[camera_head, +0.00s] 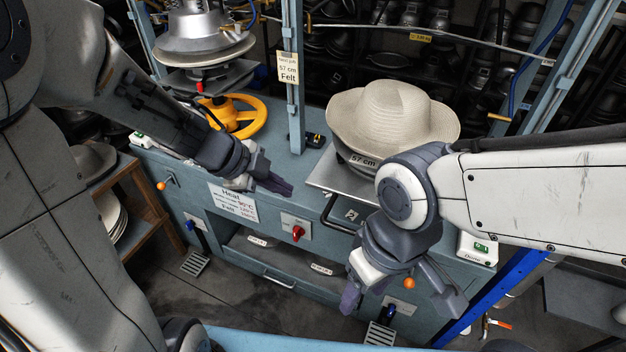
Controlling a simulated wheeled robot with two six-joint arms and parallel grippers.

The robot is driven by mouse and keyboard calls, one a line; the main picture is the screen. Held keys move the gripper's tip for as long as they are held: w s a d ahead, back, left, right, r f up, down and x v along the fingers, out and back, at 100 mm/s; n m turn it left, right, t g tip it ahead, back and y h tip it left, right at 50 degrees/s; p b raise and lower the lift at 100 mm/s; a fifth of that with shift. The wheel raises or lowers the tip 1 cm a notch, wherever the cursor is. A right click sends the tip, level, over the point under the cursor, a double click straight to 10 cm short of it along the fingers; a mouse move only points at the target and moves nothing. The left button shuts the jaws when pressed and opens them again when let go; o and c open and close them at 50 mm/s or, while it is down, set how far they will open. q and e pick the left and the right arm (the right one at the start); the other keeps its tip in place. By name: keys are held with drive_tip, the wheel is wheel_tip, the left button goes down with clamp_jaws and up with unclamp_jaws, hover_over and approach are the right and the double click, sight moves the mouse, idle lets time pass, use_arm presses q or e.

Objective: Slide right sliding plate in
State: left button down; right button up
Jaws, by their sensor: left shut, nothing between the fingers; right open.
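The right sliding plate (326,177) is a grey metal plate at the right half of the press bench, jutting out over the front edge. A dark handle (333,219) and a "2" label show at its front. A cream hat (391,113) sits on a "57 cm" block on the plate. My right gripper (402,302) is open and empty, low in front of the plate; its arm hides the plate's right part.
A yellow handwheel (238,116) and a raised press head (204,32) stand at the back left. A red knob (297,233) and orange-tipped levers are on the bench front. A blue post (294,80) rises between the two stations. Shelves of hat blocks fill the back.

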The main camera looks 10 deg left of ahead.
use_arm(q)
drive_tip(key=w+d+f+b, duration=0.2)
drive_tip(key=w+d+f, duration=0.4)
drive_tip(key=f, duration=0.2)
drive_tip(key=shift+w, duration=0.4)
drive_tip(key=shift+d, duration=0.1)
drive_tip(key=shift+w, duration=0.1)
